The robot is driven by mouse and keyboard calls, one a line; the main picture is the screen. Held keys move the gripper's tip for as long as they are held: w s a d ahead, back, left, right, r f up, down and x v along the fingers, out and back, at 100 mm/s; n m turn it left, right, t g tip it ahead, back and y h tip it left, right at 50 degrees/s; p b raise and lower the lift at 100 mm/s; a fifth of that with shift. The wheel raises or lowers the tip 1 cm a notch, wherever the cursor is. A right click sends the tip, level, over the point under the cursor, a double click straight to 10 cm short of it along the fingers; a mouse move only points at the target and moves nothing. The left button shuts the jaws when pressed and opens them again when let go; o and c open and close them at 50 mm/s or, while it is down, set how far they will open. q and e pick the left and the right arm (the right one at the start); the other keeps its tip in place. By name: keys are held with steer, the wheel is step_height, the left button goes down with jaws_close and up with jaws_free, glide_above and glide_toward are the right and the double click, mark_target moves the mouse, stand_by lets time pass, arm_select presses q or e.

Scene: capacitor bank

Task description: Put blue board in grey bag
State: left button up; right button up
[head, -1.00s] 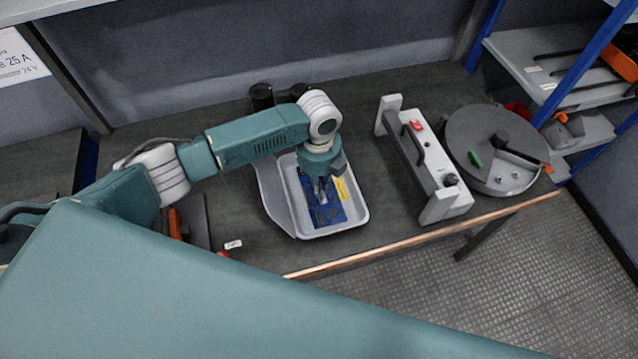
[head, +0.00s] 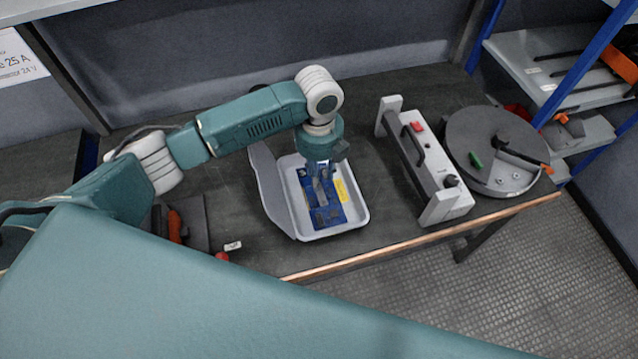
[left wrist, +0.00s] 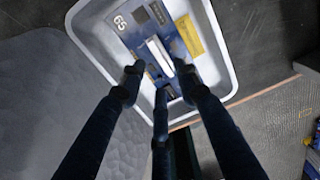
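The blue board (head: 331,214) lies flat inside the grey bag (head: 352,223), which looks like a shallow, light-grey open tray with a grey flap raised on its left side. My left gripper (head: 320,178) points down just above the board. In the left wrist view my left gripper (left wrist: 161,80) has its fingers spread apart, with nothing visibly clamped between them. The blue board (left wrist: 138,38) shows there beyond the fingertips, with a white part and the number 65, inside the pale rim of the grey bag (left wrist: 88,42). My right gripper is not in view.
A grey device with a handle (head: 425,165) stands on the dark bench, right of the bag. A round grey disc (head: 497,140) is farther right. A dark item with orange (head: 176,226) lies at the left. The bench's front edge (head: 400,238) is close to the bag.

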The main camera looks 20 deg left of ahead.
arm_select(q)
step_height(320, 180, up, 6)
steer(key=shift+r, duration=0.15)
steer(key=shift+s, duration=0.1)
stand_by(0.5)
